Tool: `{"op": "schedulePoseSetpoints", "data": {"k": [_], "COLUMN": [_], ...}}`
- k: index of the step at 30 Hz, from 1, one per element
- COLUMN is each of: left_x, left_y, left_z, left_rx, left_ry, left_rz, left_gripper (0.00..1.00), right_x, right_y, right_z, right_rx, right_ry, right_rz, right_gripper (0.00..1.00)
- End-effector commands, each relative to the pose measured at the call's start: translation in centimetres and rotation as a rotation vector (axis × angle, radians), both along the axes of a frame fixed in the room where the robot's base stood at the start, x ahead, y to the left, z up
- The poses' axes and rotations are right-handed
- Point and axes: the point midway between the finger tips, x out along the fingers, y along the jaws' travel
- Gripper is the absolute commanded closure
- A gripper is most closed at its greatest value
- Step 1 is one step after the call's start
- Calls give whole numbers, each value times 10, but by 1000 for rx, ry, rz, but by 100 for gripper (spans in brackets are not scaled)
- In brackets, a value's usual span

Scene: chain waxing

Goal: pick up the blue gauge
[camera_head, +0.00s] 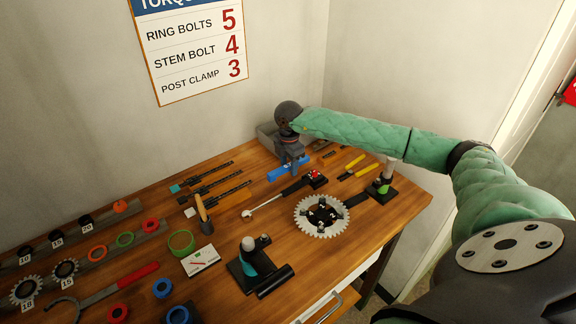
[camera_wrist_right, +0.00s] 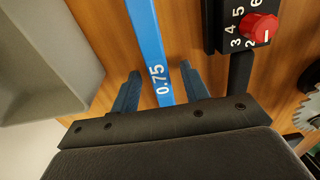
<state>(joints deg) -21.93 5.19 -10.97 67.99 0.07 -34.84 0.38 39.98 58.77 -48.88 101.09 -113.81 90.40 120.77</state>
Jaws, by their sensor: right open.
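The blue gauge (camera_head: 279,174) lies on the wooden workbench below my right gripper (camera_head: 292,161). In the right wrist view the gauge (camera_wrist_right: 149,45) is a flat blue bar marked 0.75. It runs lengthwise between the two fingers of my right gripper (camera_wrist_right: 160,85), with a gap on each side. That gripper is open and points down; the frames do not clearly show its height over the gauge. The hand hides part of the gauge in the head view. My left gripper is not in view.
A grey bin (camera_wrist_right: 45,60) stands left of the gauge in the wrist view. A black tool with a red knob (camera_wrist_right: 260,27) lies to the right. A toothed chainring (camera_head: 309,226), yellow-handled tool (camera_head: 351,164) and black-bladed tools (camera_head: 222,187) lie nearby on the bench.

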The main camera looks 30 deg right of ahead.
Motion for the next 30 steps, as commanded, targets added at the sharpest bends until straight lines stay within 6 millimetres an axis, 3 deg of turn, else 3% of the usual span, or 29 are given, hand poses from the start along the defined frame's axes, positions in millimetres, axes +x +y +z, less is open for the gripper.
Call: {"op": "schedulePoseSetpoints", "data": {"k": [9, 16, 25, 30], "left_x": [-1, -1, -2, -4], "left_y": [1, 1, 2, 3], "left_z": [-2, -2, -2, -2], "left_rx": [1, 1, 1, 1], "left_ry": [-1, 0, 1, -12], "left_rz": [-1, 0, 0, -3], "left_gripper": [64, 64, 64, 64], "right_x": [0, 0, 0, 0], "right_y": [0, 0, 0, 0], "right_z": [-3, -3, -1, 15], "right_rx": [0, 0, 0, 0], "right_ry": [0, 0, -1, -2], "right_rz": [1, 1, 1, 1], "right_gripper": [56, 100, 100, 100]}}
